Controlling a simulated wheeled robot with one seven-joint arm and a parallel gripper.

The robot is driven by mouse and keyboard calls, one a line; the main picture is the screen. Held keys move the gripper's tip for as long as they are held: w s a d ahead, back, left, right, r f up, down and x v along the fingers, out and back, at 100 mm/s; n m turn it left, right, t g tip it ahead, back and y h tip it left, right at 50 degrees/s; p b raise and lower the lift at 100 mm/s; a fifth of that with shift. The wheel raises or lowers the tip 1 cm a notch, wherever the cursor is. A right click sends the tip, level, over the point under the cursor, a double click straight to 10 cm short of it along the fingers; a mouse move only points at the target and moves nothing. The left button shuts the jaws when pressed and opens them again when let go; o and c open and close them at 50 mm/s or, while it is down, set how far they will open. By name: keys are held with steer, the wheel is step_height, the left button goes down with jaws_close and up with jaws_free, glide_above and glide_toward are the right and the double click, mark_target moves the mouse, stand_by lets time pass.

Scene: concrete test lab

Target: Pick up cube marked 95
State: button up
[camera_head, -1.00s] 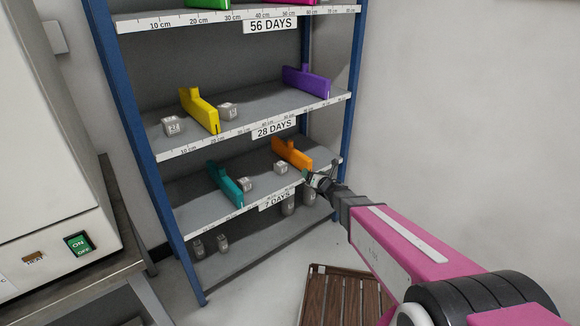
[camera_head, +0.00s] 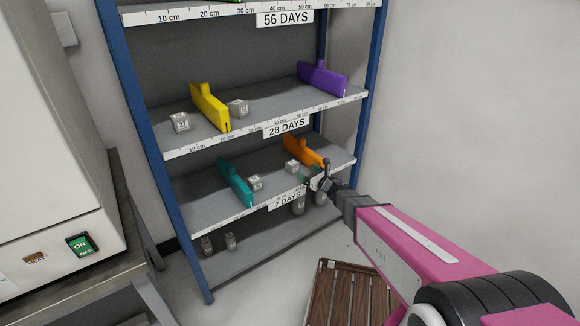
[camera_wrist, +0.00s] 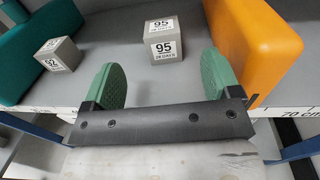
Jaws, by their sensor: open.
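The cube marked 95 (camera_wrist: 164,42) is a small grey block with white labels, standing on the shelf labelled 7 DAYS. In the wrist view it lies ahead of my gripper (camera_wrist: 165,82), between the lines of the two green fingers and just beyond their tips. The fingers are wide apart and nothing is between them. In the head view the cube (camera_head: 292,167) stands left of the orange divider (camera_head: 305,152), and my gripper (camera_head: 313,180) is at the shelf's front edge.
The orange divider (camera_wrist: 252,45) stands close to the right finger. Another cube, marked 92 (camera_wrist: 58,54), stands left, beside the teal divider (camera_wrist: 35,45). The 28 DAYS shelf (camera_head: 270,106) lies above. A wooden slatted pallet (camera_head: 350,295) is on the floor.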

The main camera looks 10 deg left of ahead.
mark_target(292, 162)
steer(key=x, duration=1.1)
steer(key=shift+f, duration=0.3)
steer(key=c, duration=1.2)
